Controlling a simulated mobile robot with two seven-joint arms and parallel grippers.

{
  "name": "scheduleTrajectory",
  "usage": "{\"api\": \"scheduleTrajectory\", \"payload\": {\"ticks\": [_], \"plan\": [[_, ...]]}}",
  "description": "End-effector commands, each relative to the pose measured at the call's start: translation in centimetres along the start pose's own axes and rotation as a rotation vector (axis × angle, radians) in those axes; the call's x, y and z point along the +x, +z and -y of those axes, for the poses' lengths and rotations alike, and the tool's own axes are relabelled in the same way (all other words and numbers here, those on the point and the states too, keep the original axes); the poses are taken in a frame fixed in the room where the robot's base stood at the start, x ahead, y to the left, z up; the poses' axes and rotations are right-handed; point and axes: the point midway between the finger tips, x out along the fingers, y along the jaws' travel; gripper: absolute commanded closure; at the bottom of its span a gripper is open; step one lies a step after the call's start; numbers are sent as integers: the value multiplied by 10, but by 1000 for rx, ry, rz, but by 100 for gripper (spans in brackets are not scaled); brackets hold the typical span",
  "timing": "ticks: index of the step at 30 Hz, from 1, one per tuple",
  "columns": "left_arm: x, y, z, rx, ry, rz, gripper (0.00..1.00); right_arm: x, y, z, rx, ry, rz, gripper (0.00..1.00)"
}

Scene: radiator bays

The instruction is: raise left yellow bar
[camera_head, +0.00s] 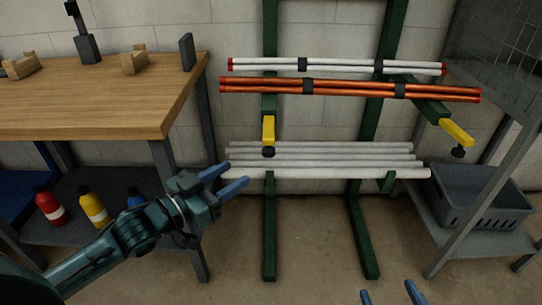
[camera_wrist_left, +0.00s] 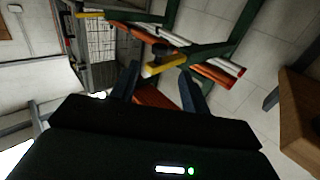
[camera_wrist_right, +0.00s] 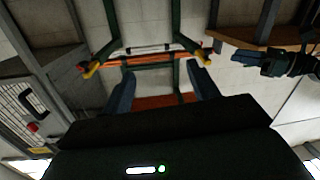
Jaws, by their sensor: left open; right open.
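The left yellow bar (camera_head: 268,130) is a short yellow piece hanging at the end of the rack's left green arm, with a black knob below it. It also shows in the left wrist view (camera_wrist_left: 166,66), between and beyond the fingertips, and in the right wrist view (camera_wrist_right: 207,49). My left gripper (camera_head: 233,177) is open and empty, below and to the left of the bar and apart from it. A second yellow bar (camera_head: 457,132) is on the right green arm. My right gripper (camera_head: 390,293) is open and empty at the bottom edge, far from both bars; only its fingertips show.
Orange pipes (camera_head: 350,88) and white pipes (camera_head: 335,66) with red ends rest on the upper arms. Several grey-white pipes (camera_head: 325,172) lie on the lower arms. A wooden workbench (camera_head: 95,110) stands left. A grey crate (camera_head: 470,190) sits on a shelf at right. The floor in front is clear.

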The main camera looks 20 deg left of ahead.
Motion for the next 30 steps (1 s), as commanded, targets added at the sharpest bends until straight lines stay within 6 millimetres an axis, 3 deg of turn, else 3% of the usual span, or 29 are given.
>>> {"api": "scheduleTrajectory", "payload": {"ticks": [18, 24, 30], "plan": [[97, 1, 0, -1, 0, -2, 54, 2, 0, 7, -43, -9, -134, 40], [112, 0, 0, 0, 0, 0, 54, 1, -1, 10, -50, -15, -163, 40], [114, 0, -1, 0, 0, 2, 54, 1, -3, 11, -51, -21, -172, 40]]}}
